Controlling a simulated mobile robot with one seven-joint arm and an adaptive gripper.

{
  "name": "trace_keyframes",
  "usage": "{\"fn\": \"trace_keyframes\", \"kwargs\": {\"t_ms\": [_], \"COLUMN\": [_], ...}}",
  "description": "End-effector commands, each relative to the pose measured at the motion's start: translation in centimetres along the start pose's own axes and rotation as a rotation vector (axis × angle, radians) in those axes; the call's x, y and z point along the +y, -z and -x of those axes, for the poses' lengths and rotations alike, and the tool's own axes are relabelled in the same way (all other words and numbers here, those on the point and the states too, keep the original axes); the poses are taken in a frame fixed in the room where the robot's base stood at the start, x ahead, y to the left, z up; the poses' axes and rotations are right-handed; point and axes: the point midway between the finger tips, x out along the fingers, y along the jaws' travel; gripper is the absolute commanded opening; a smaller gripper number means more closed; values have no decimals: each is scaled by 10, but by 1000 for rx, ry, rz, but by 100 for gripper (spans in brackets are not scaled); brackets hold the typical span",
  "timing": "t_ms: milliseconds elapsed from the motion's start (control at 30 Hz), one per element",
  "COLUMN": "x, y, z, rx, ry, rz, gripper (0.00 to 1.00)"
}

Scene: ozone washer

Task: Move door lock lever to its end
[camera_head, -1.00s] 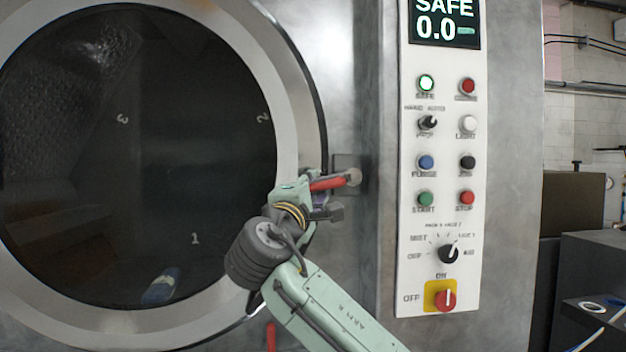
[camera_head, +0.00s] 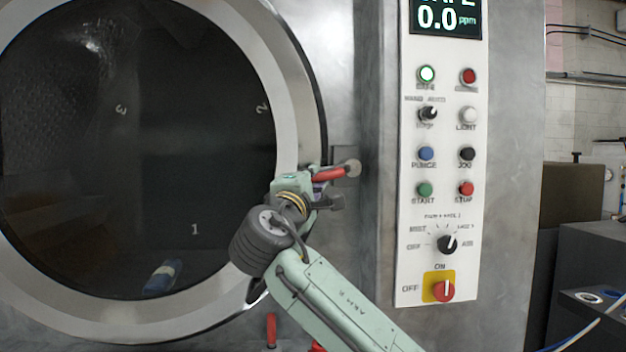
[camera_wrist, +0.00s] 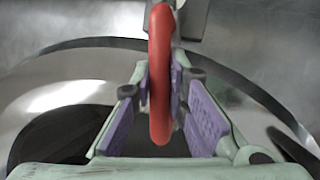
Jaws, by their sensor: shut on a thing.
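The door lock lever is a red handle (camera_head: 328,174) on a grey mount at the right edge of the round door, pointing left and slightly down. My gripper (camera_head: 318,188) is at the lever from the lower left, and its fingers hide part of the handle. In the wrist view the red lever (camera_wrist: 160,75) runs up the middle between the purple finger pads (camera_wrist: 165,100). My gripper is shut on it. The lever's near end is rounded and hangs between the fingers.
The round dark-windowed door (camera_head: 140,150) fills the left. A white control panel (camera_head: 440,205) with several buttons and knobs stands right of the lever. Bare metal lies between them. A second red handle (camera_head: 271,330) shows below the door. Dark cabinets (camera_head: 590,250) stand far right.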

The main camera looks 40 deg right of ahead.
Motion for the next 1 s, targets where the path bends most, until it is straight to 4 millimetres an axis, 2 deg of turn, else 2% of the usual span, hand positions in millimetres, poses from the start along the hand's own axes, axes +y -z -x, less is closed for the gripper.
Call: {"fn": "trace_keyframes", "kwargs": {"t_ms": [633,1000], "x": [-1,-21], "y": [0,-4], "z": [0,3], "rx": [1,30], "ry": [-3,-65], "rz": [7,144], "gripper": [0,0]}}
